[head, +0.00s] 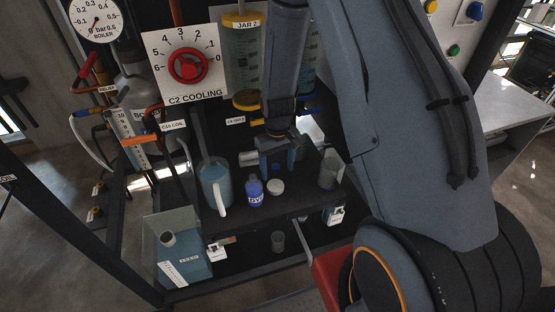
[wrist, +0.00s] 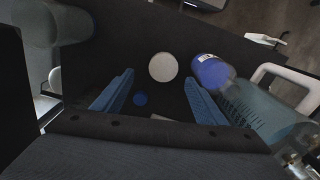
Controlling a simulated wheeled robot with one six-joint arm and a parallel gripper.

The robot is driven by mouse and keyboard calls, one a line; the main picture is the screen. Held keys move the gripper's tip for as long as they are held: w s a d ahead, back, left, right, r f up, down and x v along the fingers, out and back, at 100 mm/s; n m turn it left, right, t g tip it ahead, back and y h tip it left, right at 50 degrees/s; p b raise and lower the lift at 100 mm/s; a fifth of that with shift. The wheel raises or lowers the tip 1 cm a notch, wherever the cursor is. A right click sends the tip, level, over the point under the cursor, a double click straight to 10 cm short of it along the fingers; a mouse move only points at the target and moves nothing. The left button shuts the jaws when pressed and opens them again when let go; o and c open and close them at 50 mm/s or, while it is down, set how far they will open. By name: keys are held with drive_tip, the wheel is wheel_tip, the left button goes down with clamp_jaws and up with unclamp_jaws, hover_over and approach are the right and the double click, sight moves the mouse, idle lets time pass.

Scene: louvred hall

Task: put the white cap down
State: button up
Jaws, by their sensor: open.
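The white cap (head: 276,187) lies on the dark shelf (head: 300,200), just right of a small blue labelled bottle (head: 254,193). In the wrist view the white cap (wrist: 163,67) shows as a pale round disc, just beyond the fingertips and apart from them. My gripper (head: 277,170) is above the shelf, behind the cap in the head view. In the wrist view its two blue fingers (wrist: 159,80) are spread wide with nothing held between them. The blue bottle (wrist: 211,71) stands close by the right finger.
A jug with a white handle (head: 214,184) stands left of the bottle, and a clear beaker (head: 331,171) stands to the right. The C2 cooling dial (head: 187,66) and jar 2 (head: 243,55) rise behind.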

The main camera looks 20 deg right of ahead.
drive_tip(key=s+r, duration=0.8)
drive_tip(key=r, duration=0.2)
drive_tip(key=s+r+m+t, duration=0.1)
drive_tip(key=s+r, duration=0.7)
drive_tip(key=r, duration=0.2)
drive_tip(key=shift+s+a+r+m+b, duration=0.15)
drive_tip(key=shift+a+r+m+b, duration=0.2)
drive_tip(key=shift+a+b, duration=0.1)
